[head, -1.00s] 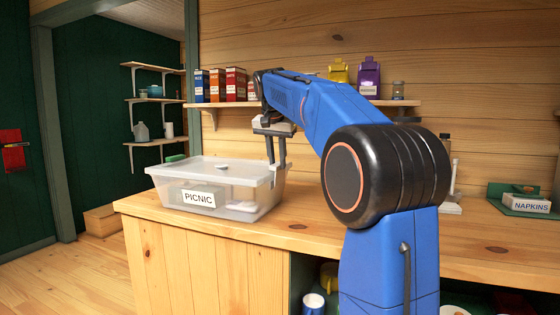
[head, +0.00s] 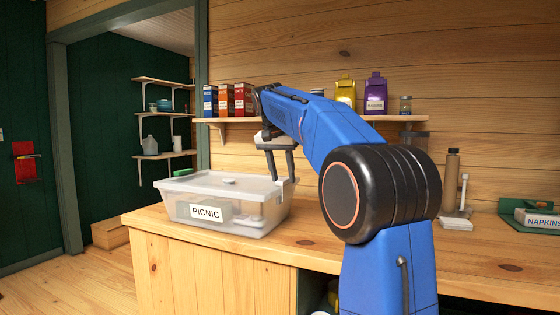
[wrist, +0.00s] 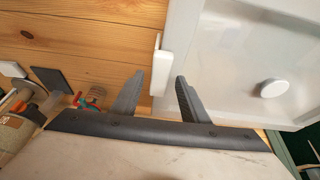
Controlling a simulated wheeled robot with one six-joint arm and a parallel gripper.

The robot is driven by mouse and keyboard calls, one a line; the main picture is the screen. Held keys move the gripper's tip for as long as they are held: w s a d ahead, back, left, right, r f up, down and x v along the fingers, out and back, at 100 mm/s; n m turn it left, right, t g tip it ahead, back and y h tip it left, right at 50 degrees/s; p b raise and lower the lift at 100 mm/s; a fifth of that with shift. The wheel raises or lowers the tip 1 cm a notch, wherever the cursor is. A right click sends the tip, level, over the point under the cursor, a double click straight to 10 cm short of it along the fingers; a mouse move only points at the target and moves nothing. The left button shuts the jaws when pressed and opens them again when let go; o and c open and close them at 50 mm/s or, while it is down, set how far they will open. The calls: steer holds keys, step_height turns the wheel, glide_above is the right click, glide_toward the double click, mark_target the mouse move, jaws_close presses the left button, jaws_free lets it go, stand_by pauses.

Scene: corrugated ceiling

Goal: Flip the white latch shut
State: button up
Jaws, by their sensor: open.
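A clear plastic box (head: 262,215) with a PICNIC label stands on the wooden counter. Its frosted lid (head: 190,182) is on and has a white round knob (head: 229,181), also in the wrist view (wrist: 274,88). The white latch (wrist: 160,66) shows in the wrist view as a narrow upright piece along the lid's left edge. I cannot tell from this angle how far it is tilted. My gripper (head: 284,181) is open and empty at the box's right end. In the wrist view, the latch lies between the lines of its fingertips (wrist: 160,77), with no clear contact.
A shelf (head: 225,119) with cartons and jars runs along the wall behind. A brown bottle (head: 452,166) and a napkin holder (head: 540,219) stand on the counter at right.

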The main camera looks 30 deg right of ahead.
steer(key=v, duration=1.7)
steer(key=shift+d+r, duration=0.1)
steer(key=s+a+f+n+y, duration=0.1)
steer(key=s+a+f+n, duration=0.2)
steer(key=s+f, duration=0.9)
steer(key=s+a+f+n+t+y, duration=0.1)
steer(key=s+a+f+n, duration=0.3)
steer(key=s+f, duration=0.8)
steer(key=s+a+f+n+t+y, duration=0.1)
steer(key=s+a+f+n, duration=0.2)
steer(key=s+f, duration=0.9)
step_height(320, 180, down, 13)
steer(key=shift+a+r+y, duration=0.1)
steer(key=shift+a+y, duration=0.3)
steer(key=shift+a, duration=0.45)
steer(key=shift+s, duration=0.15)
